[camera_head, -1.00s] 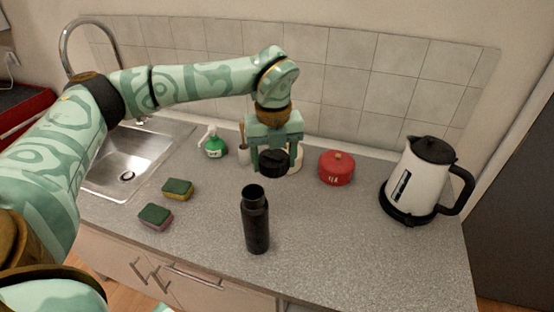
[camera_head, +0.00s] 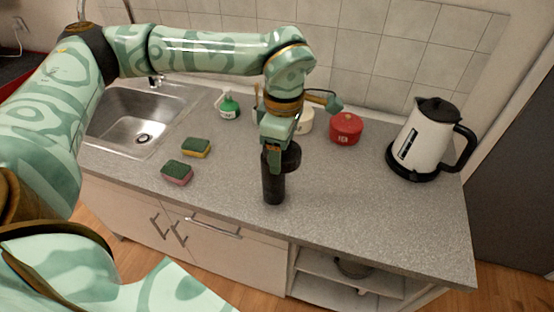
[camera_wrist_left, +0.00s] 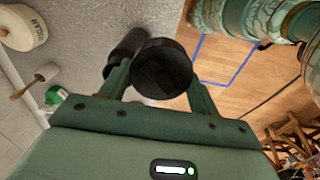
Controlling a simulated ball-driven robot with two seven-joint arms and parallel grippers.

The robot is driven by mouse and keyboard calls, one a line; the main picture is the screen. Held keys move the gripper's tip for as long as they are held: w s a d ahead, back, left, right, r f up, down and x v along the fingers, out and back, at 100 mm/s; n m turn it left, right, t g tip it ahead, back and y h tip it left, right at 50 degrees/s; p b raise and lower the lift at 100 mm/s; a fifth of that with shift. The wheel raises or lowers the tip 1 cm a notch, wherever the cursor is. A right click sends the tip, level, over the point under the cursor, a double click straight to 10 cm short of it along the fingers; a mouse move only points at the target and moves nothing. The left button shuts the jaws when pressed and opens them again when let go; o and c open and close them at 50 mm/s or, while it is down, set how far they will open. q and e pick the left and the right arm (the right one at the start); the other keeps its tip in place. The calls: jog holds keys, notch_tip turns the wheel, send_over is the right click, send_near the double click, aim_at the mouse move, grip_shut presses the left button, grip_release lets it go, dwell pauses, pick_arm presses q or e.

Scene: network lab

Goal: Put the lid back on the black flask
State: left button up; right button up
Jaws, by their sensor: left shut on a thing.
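The black flask (camera_head: 273,188) stands upright on the grey worktop, its upper part hidden behind my left gripper and the lid. My left gripper (camera_head: 280,156) is shut on the round black lid (camera_head: 290,158) and holds it close to the top of the flask. In the left wrist view the lid (camera_wrist_left: 161,68) sits between the fingers, and the flask (camera_wrist_left: 126,46) shows beside and partly behind it. The lid looks offset from the flask; I cannot tell whether they touch. My right gripper is not in view.
Behind the flask are a green soap bottle (camera_head: 228,107), a cream jar (camera_head: 305,122) and a red canister (camera_head: 346,129). A kettle (camera_head: 428,142) stands at right. Two sponges (camera_head: 196,148) (camera_head: 177,173) lie near the sink (camera_head: 125,115). The worktop right of the flask is clear.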

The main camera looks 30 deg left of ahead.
pick_arm(q)
jog(key=s+d+f+m+b, duration=0.1)
jog(key=f+m+b, duration=0.3)
jog(key=m, duration=0.6)
jog(key=s+d+f+m+b, duration=0.1)
jog(key=s+f+m+b, duration=0.3)
jog(key=f+m, duration=0.3)
jog(key=m+b, duration=0.1)
jog(key=m, duration=0.2)
jog(key=shift+s+d+f+m, duration=0.15)
jog(key=shift+s+d+m, duration=0.15)
jog(key=shift+d, duration=0.05)
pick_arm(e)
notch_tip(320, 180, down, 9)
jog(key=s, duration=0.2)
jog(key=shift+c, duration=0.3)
